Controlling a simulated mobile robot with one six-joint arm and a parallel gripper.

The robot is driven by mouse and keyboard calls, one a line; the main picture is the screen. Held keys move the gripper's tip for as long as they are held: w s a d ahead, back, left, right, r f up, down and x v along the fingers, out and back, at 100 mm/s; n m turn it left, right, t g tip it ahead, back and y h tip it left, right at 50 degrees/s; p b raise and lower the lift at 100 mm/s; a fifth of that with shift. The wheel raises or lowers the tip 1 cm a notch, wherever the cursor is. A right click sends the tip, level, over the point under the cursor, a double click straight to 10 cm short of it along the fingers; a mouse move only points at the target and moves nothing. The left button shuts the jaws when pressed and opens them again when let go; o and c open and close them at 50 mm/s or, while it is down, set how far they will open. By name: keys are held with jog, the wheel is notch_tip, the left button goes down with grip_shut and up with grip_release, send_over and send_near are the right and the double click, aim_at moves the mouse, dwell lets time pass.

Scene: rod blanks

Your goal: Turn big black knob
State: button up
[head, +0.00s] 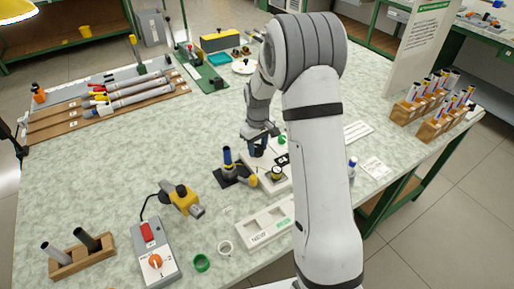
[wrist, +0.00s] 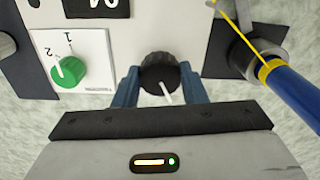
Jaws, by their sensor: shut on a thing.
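The big black knob (wrist: 160,73) is ribbed, with a white pointer line aimed down and slightly right in the wrist view. It sits on a white panel (wrist: 150,30). My gripper (wrist: 158,84) has its two blue fingers on either side of the knob and is shut on it. In the head view my gripper (head: 258,147) is low over the bench beside the white device, and the knob is hidden there. A smaller green knob (wrist: 70,72) with marks 1 and 2 is left of the black knob.
A blue tube (wrist: 292,95) with a yellow band stands close on the right in the wrist view, in a dark holder (wrist: 235,48). In the head view, a yellow tool (head: 182,198), a switch box (head: 153,250) and a white tray (head: 262,228) are nearer. The bench's left middle is clear.

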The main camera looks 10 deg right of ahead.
aim_at(258, 148)
jog(key=shift+n, duration=0.6)
jog(key=o, duration=1)
jog(key=shift+r, duration=3.9)
